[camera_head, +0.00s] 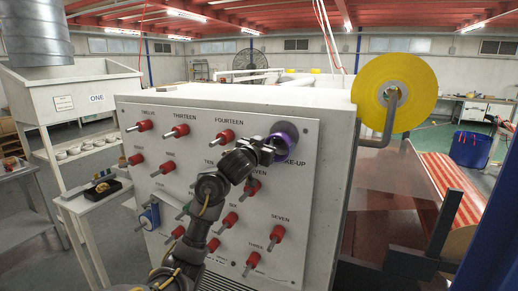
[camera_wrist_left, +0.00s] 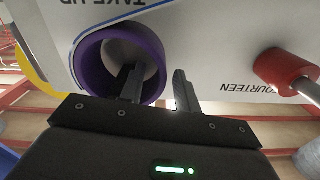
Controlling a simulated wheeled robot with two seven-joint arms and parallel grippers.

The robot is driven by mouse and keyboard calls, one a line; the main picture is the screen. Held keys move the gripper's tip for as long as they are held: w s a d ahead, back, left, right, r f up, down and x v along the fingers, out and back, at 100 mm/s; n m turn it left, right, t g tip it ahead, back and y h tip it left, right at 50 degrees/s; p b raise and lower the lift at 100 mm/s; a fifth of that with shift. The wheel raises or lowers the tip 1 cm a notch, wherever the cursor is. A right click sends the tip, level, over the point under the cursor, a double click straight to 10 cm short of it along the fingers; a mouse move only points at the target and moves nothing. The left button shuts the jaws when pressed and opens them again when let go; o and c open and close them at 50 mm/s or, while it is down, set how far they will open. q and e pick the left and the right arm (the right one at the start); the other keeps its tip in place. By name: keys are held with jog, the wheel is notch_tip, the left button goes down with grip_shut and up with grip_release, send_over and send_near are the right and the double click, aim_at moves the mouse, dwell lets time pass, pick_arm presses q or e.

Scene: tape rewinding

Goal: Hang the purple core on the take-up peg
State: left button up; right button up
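The purple core (camera_head: 287,132) is at the upper right of the white peg panel, just above the partly covered TAKE-UP label. In the left wrist view the purple core (camera_wrist_left: 91,66) is a thick ring facing me against the panel, with a pale grey shape inside it. The take-up peg itself is not clearly visible. My left gripper (camera_head: 268,149) is at the core's lower left. In the wrist view its fingers (camera_wrist_left: 158,88) are apart: one reaches into the core's opening, the other is outside the wall with a small gap showing. My right gripper is not in view.
A yellow tape roll (camera_head: 394,90) hangs on a bent grey bar at the right. A small side table (camera_head: 92,200) stands at the left.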

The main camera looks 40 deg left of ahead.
pick_arm(q)
jog(key=p+v, duration=0.4)
jog(key=v, duration=0.5)
jog(key=shift+s, duration=0.4)
dwell(0.6)
